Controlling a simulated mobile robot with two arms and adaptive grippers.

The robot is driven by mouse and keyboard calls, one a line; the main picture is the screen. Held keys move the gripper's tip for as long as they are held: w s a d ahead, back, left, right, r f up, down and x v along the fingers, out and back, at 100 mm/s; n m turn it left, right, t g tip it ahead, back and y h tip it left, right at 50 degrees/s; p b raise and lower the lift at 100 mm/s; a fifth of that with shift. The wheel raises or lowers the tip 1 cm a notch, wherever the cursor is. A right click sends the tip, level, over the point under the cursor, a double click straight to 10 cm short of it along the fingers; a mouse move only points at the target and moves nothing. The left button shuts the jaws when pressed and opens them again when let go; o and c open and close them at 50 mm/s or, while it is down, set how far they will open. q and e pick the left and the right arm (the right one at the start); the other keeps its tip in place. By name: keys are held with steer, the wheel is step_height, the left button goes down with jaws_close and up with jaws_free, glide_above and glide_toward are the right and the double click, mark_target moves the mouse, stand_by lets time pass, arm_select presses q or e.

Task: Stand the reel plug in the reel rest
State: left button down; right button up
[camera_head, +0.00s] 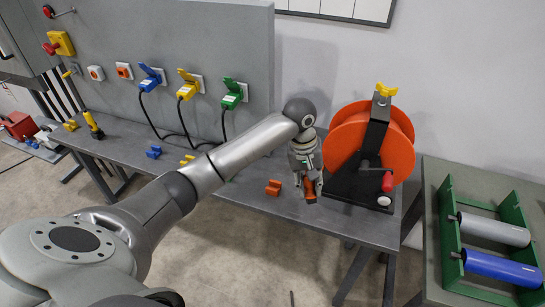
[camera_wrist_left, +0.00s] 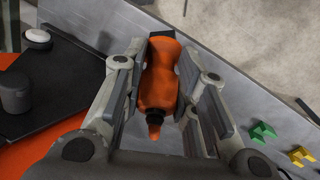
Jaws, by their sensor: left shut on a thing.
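The orange reel plug (camera_wrist_left: 160,85) is between the fingers of my left gripper (camera_wrist_left: 163,90). In the head view the left gripper (camera_head: 308,180) points down over the bench, and the plug (camera_head: 310,188) shows at its fingertips. The gripper is shut on the plug; I cannot tell whether the plug touches the bench. The orange reel rest (camera_head: 273,187) is on the bench, a little left of the gripper and apart from it. I cannot make out the orange rest in the wrist view. My right gripper is not in view.
The orange cable reel (camera_head: 346,140) on its black stand is close right of the gripper. Blue (camera_head: 153,152) and yellow (camera_head: 187,159) rests lie left along the bench (camera_head: 240,197). Blue, yellow and green plugs sit in wall sockets. A green roller frame (camera_head: 447,235) stands at right.

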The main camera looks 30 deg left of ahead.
arm_select(q)
steer(key=w+a+f+m+t, duration=0.1)
steer(key=a+m, duration=0.1)
steer(key=a, duration=0.3)
steer(key=w+a+f+m+t+p, duration=0.1)
steer(key=w+a+m+t, duration=0.1)
steer(key=a, duration=0.3)
steer(key=w+a+f+m+t+y, duration=0.1)
steer(key=a+m, duration=0.2)
steer(key=a, duration=0.2)
steer(key=shift+w+a+m+t+p, duration=0.2)
steer(key=shift+w+m+t+p, duration=0.1)
steer(key=shift+m+p, duration=0.1)
steer(key=shift+f, duration=0.1)
step_height(320, 180, down, 6)
steer(key=shift+f+b, duration=0.15)
steer(key=shift+b, duration=0.75)
steer(key=shift+p, duration=0.35)
